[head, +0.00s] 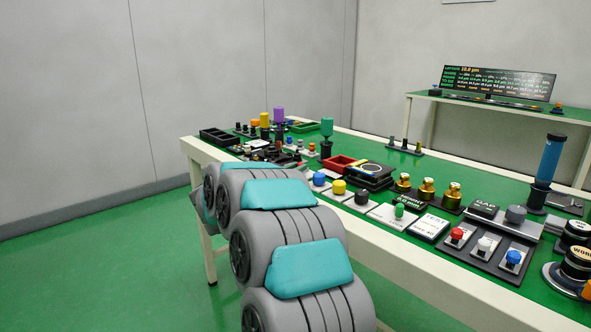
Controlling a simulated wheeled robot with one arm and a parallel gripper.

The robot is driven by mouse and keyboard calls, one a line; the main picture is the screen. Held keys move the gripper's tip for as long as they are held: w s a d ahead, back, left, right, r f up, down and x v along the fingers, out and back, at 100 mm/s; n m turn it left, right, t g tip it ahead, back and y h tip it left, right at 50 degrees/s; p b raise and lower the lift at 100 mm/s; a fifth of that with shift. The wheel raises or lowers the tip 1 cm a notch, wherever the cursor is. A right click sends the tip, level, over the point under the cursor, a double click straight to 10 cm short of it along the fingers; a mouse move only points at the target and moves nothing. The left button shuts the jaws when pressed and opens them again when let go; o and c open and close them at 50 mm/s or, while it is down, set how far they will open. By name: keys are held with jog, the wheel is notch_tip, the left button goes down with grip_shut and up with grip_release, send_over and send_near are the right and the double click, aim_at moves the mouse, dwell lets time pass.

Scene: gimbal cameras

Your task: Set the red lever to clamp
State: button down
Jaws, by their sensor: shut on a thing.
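A small red-topped knob (457,234) stands on a dark panel at the front right of the green table, beside a white and a blue one. Another small red-topped piece (312,147) stands farther back near the middle of the table. I cannot tell which, if either, is the red lever, and no clamp marking can be read. My grey and teal arm rises from the bottom and bends toward the table's left part. My gripper cannot be made out; the arm's end is lost behind its own links and the small items there.
The green table (385,222) has a pale rim. Black trays (220,137), a red tray (340,164), brass pieces (426,188) and a blue cylinder (551,160) crowd it. A second table (425,97) with a display (498,84) stands behind. The floor at left is clear.

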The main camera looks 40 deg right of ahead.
dwell(0.3)
jog(key=shift+s+d+n+t+y, duration=0.1)
jog(key=shift+s+n+t+y, duration=0.15)
jog(key=shift+n+t, duration=0.25)
jog(key=shift+s+d+n+t+y, duration=0.15)
jog(key=shift+n+t+y, duration=0.15)
jog(key=shift+t, duration=0.4)
jog(key=c, duration=0.8)
grip_release()
jog(key=shift+o, duration=0.2)
jog(key=shift+v, duration=3.95)
jog(key=shift+w, duration=0.15)
